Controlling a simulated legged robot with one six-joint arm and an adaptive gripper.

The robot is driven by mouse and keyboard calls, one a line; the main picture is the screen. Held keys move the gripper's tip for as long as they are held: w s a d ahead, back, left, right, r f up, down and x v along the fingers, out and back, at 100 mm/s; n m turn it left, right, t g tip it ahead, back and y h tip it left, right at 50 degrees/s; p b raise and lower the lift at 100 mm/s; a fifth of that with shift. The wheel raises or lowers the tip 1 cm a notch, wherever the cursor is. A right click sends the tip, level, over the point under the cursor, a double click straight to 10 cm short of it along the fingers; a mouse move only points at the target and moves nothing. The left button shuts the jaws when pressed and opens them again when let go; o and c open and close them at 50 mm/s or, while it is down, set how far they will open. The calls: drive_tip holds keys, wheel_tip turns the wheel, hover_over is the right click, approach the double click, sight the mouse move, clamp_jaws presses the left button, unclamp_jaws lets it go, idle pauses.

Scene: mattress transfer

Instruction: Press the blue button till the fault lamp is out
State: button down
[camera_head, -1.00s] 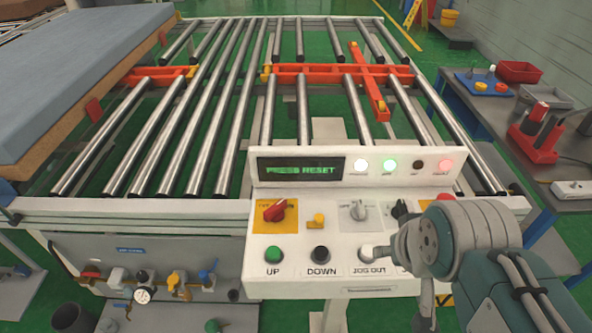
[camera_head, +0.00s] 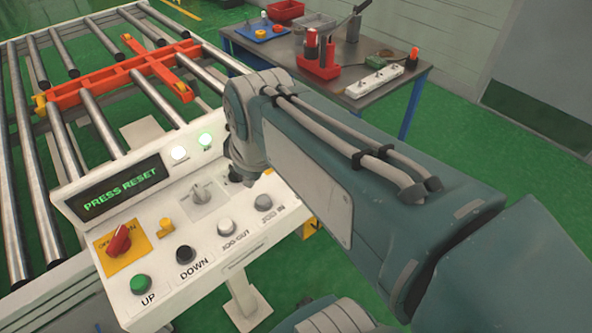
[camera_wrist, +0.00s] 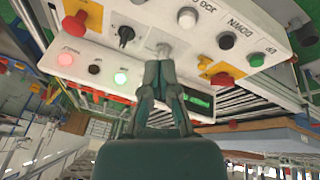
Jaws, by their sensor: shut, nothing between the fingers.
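The white control panel (camera_head: 150,230) has a display (camera_head: 120,187) reading PRESS RESET. I cannot make out a blue button in either view. In the wrist view, a red lamp (camera_wrist: 65,59) is lit at the end of the lamp row, probably the fault lamp; my arm hides it in the head view.
The panel also bears a red switch (camera_head: 118,240), a green UP button (camera_head: 141,284), a black DOWN button (camera_head: 185,254) and a red mushroom button (camera_wrist: 75,22). A roller conveyor (camera_head: 35,185) is at left. A tool table (camera_head: 385,80) stands behind my arm.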

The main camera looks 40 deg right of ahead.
drive_tip(key=w+d+n+g+y, duration=0.1)
drive_tip(key=w+d+n, duration=0.3)
drive_tip(key=d+n, duration=0.8)
drive_tip(key=d+g, duration=0.1)
drive_tip(key=d, duration=0.3)
drive_tip(key=shift+d+f+g, duration=0.2)
drive_tip(key=shift+f+g, duration=0.2)
drive_tip(key=f, duration=0.4)
drive_tip(key=w+f, duration=0.1)
drive_tip(key=f, duration=0.4)
drive_tip(key=a+f, duration=0.1)
drive_tip(key=f, duration=0.4)
drive_tip(key=shift+w, duration=0.4)
